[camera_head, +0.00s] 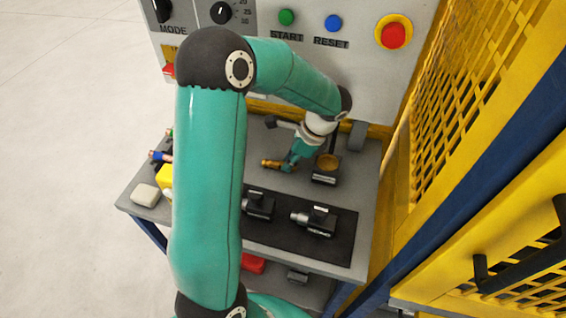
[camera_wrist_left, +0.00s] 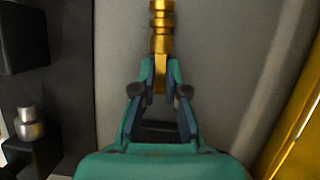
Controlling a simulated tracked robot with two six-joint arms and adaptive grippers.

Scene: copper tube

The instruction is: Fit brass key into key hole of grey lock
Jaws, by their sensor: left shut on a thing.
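My left gripper (camera_head: 289,161) is over the grey workbench, and its fingers (camera_wrist_left: 160,92) are shut on the brass key. The key is a ridged golden piece that points left in the head view (camera_head: 272,164) and away from the fingers in the wrist view (camera_wrist_left: 161,32). Two dark blocks with silver cylinders sit on a black mat: one on the right (camera_head: 314,220), one on the left (camera_head: 258,204), partly behind my arm. A silver cylinder (camera_wrist_left: 30,126) also shows at the left of the wrist view. I cannot tell which block is the lock, and no key hole is clear. My right gripper is not in view.
A dark block (camera_head: 325,178) with a round brass top stands right of the gripper. A white block (camera_head: 145,195) and a yellow item (camera_head: 165,178) lie at the bench's left. A control panel (camera_head: 350,60) rises behind; a yellow mesh guard (camera_head: 450,90) bounds the right.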

